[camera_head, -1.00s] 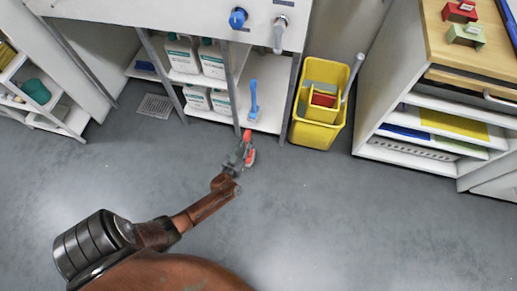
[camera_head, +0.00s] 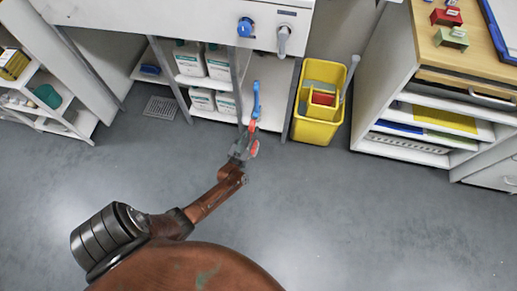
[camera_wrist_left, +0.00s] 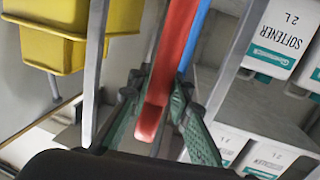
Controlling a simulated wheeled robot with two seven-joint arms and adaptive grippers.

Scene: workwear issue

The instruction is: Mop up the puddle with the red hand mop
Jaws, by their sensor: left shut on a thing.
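My left gripper (camera_head: 249,146) is low in front of the lower shelf under the white counter, shut on the red hand mop (camera_head: 253,126). In the left wrist view the red handle (camera_wrist_left: 177,50) runs between the green fingers (camera_wrist_left: 155,108), its near end sticking out toward the camera. The mop's far end is hidden in both views. A blue-handled tool (camera_head: 256,98) stands just beyond it, and its blue handle (camera_wrist_left: 198,35) shows close beside the red one. I cannot make out a puddle; the grey floor shows only pale glare patches. My right gripper is not in view.
A yellow mop bucket (camera_head: 318,122) stands right of the gripper. White softener bottles (camera_head: 202,98) fill the shelves to the left, beside a thin table leg (camera_head: 238,92). A floor drain (camera_head: 160,107) lies further left. A shelf cabinet (camera_head: 400,150) stands at right. Open floor lies in front.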

